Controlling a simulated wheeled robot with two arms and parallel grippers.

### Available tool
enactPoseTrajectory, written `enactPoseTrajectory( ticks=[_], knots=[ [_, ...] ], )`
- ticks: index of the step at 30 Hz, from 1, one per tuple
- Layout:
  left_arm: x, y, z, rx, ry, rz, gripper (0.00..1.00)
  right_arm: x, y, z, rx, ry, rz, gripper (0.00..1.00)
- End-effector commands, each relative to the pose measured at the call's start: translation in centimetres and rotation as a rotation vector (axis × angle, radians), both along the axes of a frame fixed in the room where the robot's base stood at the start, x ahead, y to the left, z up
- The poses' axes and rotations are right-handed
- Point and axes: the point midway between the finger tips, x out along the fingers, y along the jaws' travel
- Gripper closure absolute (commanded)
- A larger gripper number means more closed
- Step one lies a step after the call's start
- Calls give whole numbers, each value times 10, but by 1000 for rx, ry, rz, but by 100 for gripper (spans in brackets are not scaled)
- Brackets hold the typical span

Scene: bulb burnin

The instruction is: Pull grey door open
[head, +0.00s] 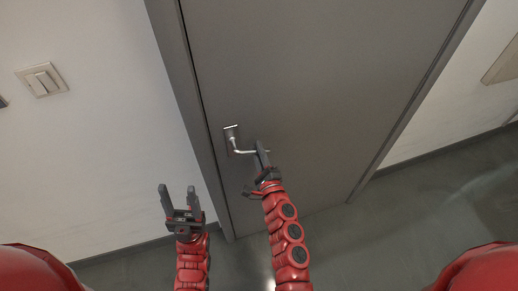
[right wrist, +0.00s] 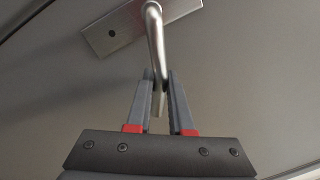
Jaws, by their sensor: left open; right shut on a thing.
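The grey door (head: 320,80) fills the middle of the head view and looks closed in its frame. Its silver lever handle (head: 240,151) is on the door's left side, on a metal plate (head: 231,133). My right gripper (head: 261,148) is at the free end of the lever and shut on it. In the right wrist view the handle (right wrist: 156,50) runs down between the two fingers (right wrist: 161,85), below its plate (right wrist: 105,30). My left gripper (head: 176,190) is open and empty, left of the handle and in front of the wall beside the door frame.
The door frame (head: 183,95) runs along the door's left edge. A light switch (head: 43,80) is on the white wall (head: 95,150) at left. Grey floor (head: 425,180) is clear at the right. Another panel (head: 502,65) is on the right wall.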

Motion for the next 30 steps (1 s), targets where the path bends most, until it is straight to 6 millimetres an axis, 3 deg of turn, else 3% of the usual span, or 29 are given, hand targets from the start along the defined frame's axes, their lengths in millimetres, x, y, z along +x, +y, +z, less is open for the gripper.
enactPoseTrajectory(
  ticks=[13, 30],
  knots=[
    [0, 0, -13, 0, 0, 0, 45, -3, 7, -17, 239, 78, -1, 100],
    [0, 0, -14, 0, 0, 0, 45, -3, 9, -19, 281, 92, -1, 100]
  ],
)
